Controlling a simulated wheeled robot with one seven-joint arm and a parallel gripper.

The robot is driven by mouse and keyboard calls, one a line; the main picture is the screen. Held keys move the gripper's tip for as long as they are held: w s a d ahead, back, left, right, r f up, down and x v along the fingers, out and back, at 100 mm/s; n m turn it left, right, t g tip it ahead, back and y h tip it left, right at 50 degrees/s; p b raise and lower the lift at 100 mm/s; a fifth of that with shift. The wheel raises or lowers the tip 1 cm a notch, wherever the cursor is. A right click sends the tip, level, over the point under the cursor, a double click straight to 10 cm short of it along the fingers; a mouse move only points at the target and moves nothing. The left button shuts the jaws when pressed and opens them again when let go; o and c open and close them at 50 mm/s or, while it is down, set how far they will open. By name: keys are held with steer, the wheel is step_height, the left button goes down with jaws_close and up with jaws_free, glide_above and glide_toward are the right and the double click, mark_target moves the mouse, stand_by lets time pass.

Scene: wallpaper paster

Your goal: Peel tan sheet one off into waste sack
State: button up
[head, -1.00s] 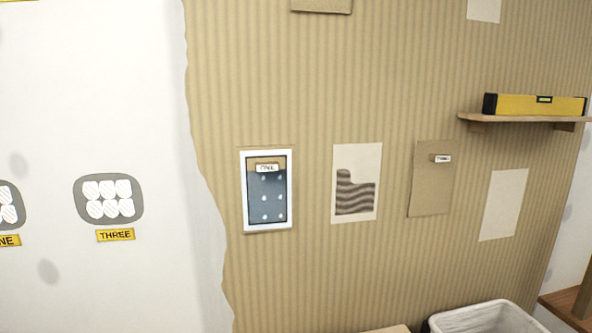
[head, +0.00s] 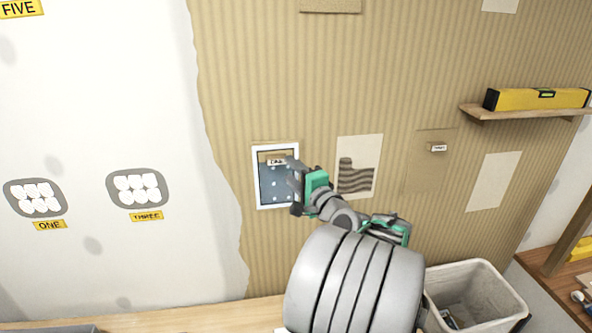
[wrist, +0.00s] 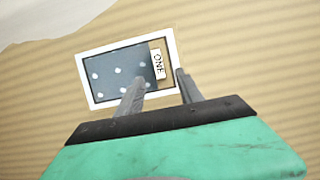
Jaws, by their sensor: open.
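A small tan piece (wrist: 156,43) with a white tag reading ONE (wrist: 159,64) lies at one end inside a white frame (wrist: 98,97) on the wall. In the head view the tag ONE (head: 277,161) is at the frame's top. A blue-grey dotted panel (wrist: 112,70) fills the rest. My gripper (wrist: 160,76) is open and empty, its fingers appearing on either side of the tagged end; I cannot tell whether they touch it. In the head view my gripper (head: 295,187) covers the frame's right side. A pale open sack or bin (head: 512,301) stands at lower right, with grey scraps inside.
A wooden shelf (head: 520,112) with a yellow spirit level (head: 545,99) juts from the wall at right. A wooden ledge (head: 205,312) runs below.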

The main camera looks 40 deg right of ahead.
mark_target(281, 162)
steer(key=p+x, duration=0.1)
steer(key=x, duration=0.4)
steer(key=shift+w, duration=0.2)
jaws_close()
stand_by(0.3)
